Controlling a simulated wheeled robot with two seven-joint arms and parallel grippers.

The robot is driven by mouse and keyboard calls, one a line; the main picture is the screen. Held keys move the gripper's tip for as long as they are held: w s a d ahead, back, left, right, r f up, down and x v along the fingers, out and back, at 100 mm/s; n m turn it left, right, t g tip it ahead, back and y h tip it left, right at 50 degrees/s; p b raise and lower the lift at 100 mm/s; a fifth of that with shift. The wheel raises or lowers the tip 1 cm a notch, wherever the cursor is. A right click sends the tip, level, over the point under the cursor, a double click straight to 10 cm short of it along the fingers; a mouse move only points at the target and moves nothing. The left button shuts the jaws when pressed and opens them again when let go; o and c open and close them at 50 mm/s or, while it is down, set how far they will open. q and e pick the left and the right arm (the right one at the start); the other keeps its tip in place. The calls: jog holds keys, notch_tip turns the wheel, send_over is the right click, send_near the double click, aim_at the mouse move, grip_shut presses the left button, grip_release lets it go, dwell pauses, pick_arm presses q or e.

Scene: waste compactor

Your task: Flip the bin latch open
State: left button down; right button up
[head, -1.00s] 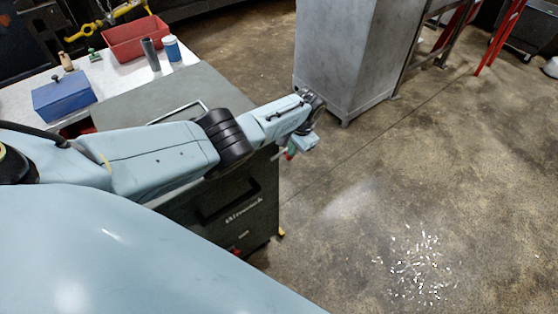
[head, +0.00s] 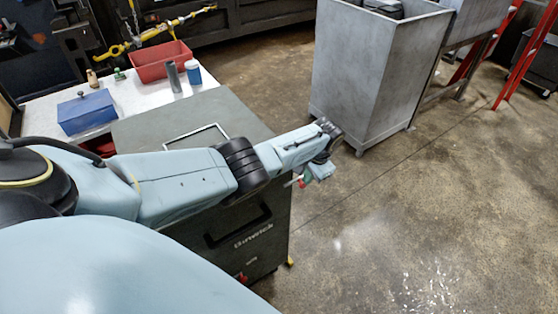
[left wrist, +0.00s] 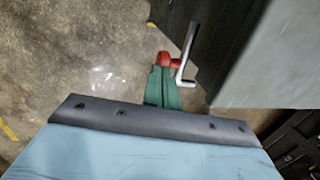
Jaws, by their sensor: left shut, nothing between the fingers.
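The dark bin (head: 262,222) stands left of centre, with lettering on its front and a grey top (head: 150,128). In the left wrist view a bare metal lever (left wrist: 189,50) sticks out beside the bin's dark side, with a red piece (left wrist: 169,59) close to it. I take the lever to be the latch. My left gripper (head: 303,181) is at the bin's right side. Its green fingers (left wrist: 162,88) are shut with nothing between them and their tips are at the red piece. I cannot tell if they touch it. My right gripper is not in view.
A white table (head: 135,95) behind the bin holds a blue box (head: 87,112), a red tray (head: 160,62), a grey cylinder (head: 173,76) and a blue-and-white jar (head: 193,72). A tall grey metal container (head: 365,80) stands behind my gripper.

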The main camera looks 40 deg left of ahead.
pick_arm(q)
jog(key=d+r+p, duration=0.1)
jog(key=r+p, duration=0.2)
jog(key=r, duration=0.4)
jog(key=w+d+r+p, duration=0.1)
jog(key=d+r+p, duration=0.1)
jog(key=r, duration=0.4)
jog(key=shift+w+r+p, duration=0.15)
jog(key=shift+r+p, duration=0.2)
jog(key=shift+p, duration=0.05)
jog(key=shift+f, duration=0.1)
jog(key=s+f+b, duration=0.3)
jog(key=s+f, duration=0.4)
jog(key=f, duration=0.5)
jog(key=s+f+h+b, duration=0.1)
jog(key=s+f+b, duration=0.2)
jog(key=s+f, duration=0.7)
jog(key=s+f+b, duration=0.3)
jog(key=f, duration=1.2)
jog(key=s+f+b, duration=0.2)
jog(key=s+f, duration=0.4)
jog(key=s, duration=0.5)
jog(key=s+d+f+b, duration=0.1)
jog(key=s+f+b, duration=0.1)
jog(key=s+f, duration=0.4)
jog(key=s+d+f+n+t+h+b, duration=0.1)
jog(key=s+f+b, duration=0.2)
jog(key=s, duration=1.2)
notch_tip(320, 180, down, 3)
jog(key=shift+s, duration=0.3)
